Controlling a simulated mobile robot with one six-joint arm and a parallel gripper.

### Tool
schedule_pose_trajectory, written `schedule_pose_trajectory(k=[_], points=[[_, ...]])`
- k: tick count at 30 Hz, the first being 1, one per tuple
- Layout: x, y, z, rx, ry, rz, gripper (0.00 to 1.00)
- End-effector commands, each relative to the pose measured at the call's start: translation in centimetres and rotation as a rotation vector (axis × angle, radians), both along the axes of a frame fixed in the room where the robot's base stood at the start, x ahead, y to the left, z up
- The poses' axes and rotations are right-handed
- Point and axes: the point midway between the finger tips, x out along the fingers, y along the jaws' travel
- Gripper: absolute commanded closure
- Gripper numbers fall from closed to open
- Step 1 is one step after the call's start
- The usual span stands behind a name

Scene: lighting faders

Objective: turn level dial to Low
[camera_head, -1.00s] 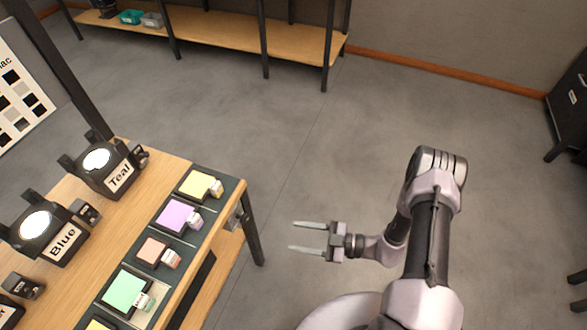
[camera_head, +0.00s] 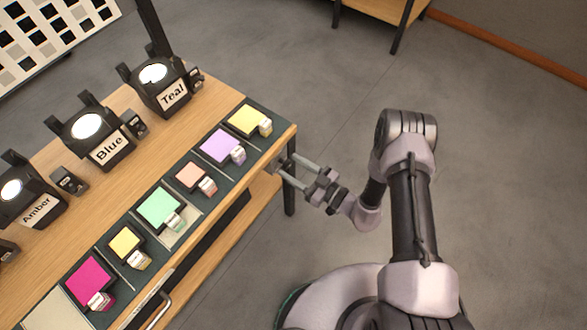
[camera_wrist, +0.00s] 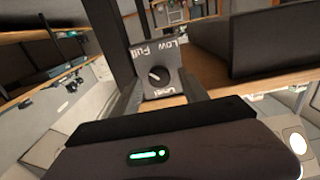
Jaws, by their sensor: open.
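The level dial (camera_wrist: 158,76) is a round black knob on a small grey panel, facing me in the wrist view. Its white mark points up and to the left, toward the word Full. The word Low stands at the panel's upper right, and Level below the knob.
The wooden table (camera_head: 100,188) carries lamps labelled Teal (camera_head: 160,88), Blue (camera_head: 100,135) and Amber (camera_head: 25,190). Several coloured fader tiles line its front edge, including a yellow one (camera_head: 247,120). A shelf (camera_head: 380,8) stands behind.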

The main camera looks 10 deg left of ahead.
Motion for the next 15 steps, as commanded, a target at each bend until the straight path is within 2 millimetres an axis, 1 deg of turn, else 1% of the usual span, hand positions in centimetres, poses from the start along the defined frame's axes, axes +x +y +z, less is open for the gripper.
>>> schedule_pose_trajectory(k=[7, 11, 12, 15], points=[[0.05, 0.08, 0.05, 0.000, 0.000, 0.000, 0.48], [0.04, 0.06, 0.04, 0.000, 0.000, 0.000, 0.74], [0.04, 0.06, 0.04, 0.000, 0.000, 0.000, 0.82], [0.02, 0.06, 0.03, 0.000, 0.000, 0.000, 1.00]])
